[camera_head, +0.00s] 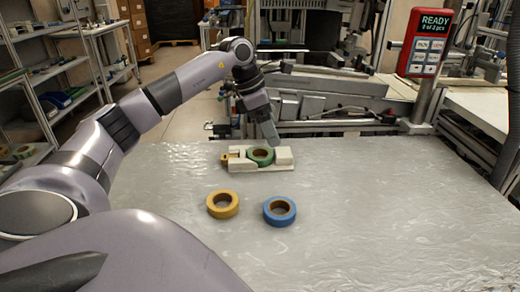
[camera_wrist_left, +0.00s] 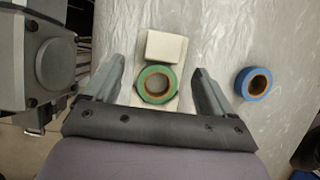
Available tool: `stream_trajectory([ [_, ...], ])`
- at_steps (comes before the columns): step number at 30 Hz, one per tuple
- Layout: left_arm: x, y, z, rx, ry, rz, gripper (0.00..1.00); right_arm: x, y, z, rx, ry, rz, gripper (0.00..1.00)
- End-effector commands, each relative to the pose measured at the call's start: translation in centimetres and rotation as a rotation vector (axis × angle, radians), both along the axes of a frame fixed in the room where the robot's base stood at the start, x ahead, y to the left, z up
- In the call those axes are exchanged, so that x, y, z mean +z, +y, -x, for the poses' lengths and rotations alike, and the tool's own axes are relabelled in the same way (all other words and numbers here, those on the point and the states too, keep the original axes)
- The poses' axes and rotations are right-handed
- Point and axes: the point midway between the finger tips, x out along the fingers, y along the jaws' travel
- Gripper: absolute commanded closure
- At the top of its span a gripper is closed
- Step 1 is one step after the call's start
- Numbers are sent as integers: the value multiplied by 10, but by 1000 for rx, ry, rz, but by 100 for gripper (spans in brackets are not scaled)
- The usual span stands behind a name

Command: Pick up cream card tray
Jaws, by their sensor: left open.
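The cream card tray (camera_head: 236,164) lies on the table's far part with a green tape reel (camera_head: 261,156) in it. In the left wrist view the cream tray (camera_wrist_left: 166,47) shows with the green reel (camera_wrist_left: 157,84) between the fingers of my left gripper (camera_wrist_left: 158,82). That gripper also shows in the head view (camera_head: 245,134), above and behind the tray. It is open and empty, its fingers on either side of the reel as seen from the wrist. Whether a finger touches the tray I cannot tell. My right gripper is in neither view.
A yellow tape reel (camera_head: 222,204) and a blue tape reel (camera_head: 279,211) lie on the shiny grey table (camera_head: 380,220) nearer to me. The table's right side is clear. A red display box (camera_head: 424,42) on a post stands at the back right, and machinery (camera_head: 320,100) lines the far edge.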

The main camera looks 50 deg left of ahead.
Motion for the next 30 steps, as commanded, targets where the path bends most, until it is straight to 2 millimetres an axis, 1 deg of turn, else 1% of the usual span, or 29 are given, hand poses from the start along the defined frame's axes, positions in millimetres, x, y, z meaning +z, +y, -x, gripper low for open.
stream_trajectory([
  [1,-6,-1,-1,-1,0,0,15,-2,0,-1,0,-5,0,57],
  [11,-30,-11,-10,-2,2,1,15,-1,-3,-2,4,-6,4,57],
  [15,-48,-22,-18,-3,3,2,15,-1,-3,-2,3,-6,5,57],
  [18,-61,-24,-22,-1,3,0,15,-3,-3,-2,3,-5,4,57],
  [21,-66,-25,-24,0,-1,1,15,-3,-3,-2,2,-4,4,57],
  [26,-66,-25,-24,0,-1,1,15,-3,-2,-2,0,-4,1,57],
  [29,-65,-25,-24,0,-1,1,44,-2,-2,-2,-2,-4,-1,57],
  [30,-65,-25,-24,0,-1,1,57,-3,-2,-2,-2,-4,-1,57],
])
